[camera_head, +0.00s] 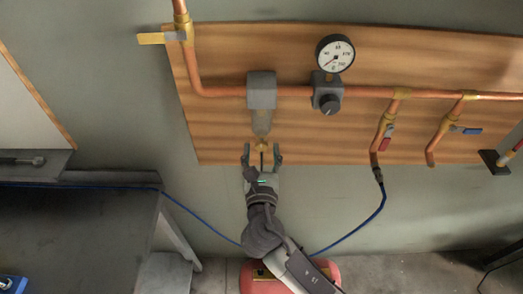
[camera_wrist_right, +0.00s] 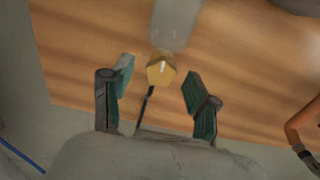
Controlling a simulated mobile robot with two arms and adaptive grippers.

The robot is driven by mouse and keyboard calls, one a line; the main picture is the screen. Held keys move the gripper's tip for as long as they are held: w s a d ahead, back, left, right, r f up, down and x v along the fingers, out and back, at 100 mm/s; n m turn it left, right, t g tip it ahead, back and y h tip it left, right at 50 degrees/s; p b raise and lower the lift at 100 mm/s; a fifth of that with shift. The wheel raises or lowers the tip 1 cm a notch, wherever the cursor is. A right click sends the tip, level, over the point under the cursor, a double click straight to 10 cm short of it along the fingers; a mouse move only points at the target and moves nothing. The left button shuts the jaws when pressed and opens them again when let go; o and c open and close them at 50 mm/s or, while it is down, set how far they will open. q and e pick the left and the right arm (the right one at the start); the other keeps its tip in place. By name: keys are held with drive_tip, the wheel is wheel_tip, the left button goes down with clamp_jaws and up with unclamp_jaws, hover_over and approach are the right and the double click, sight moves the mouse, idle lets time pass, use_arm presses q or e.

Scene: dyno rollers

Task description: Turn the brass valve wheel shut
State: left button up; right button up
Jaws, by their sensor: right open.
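A small brass piece (camera_head: 261,145), which looks like the valve wheel, sits at the bottom of a translucent bowl under a grey pipe unit. It also shows in the right wrist view (camera_wrist_right: 161,72). My right gripper (camera_head: 262,156) is open just below it, fingers pointing up. In the wrist view the two green-padded fingertips (camera_wrist_right: 158,84) stand left and right of the brass piece, with gaps on both sides. A thin dark rod (camera_wrist_right: 146,105) runs down from the brass piece between the fingers. The left gripper is not in view.
A wooden board (camera_head: 220,135) carries copper pipe (camera_head: 215,91), a gauge (camera_head: 335,53), a dark regulator knob (camera_head: 330,104), and red (camera_head: 385,144) and blue (camera_head: 471,131) levers. A blue hose (camera_head: 372,216) hangs behind my arm. A red tank (camera_head: 325,267) stands below, a dark bench (camera_head: 70,240) left.

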drive_tip(key=shift+c, duration=0.8)
clamp_jaws()
drive_tip(key=shift+m+b, duration=0.3)
drive_tip(key=shift+m, duration=0.5)
drive_tip(key=shift+o, duration=0.8)
unclamp_jaws()
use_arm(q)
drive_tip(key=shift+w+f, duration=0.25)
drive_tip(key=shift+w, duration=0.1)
use_arm(e)
drive_tip(key=s, duration=1.2)
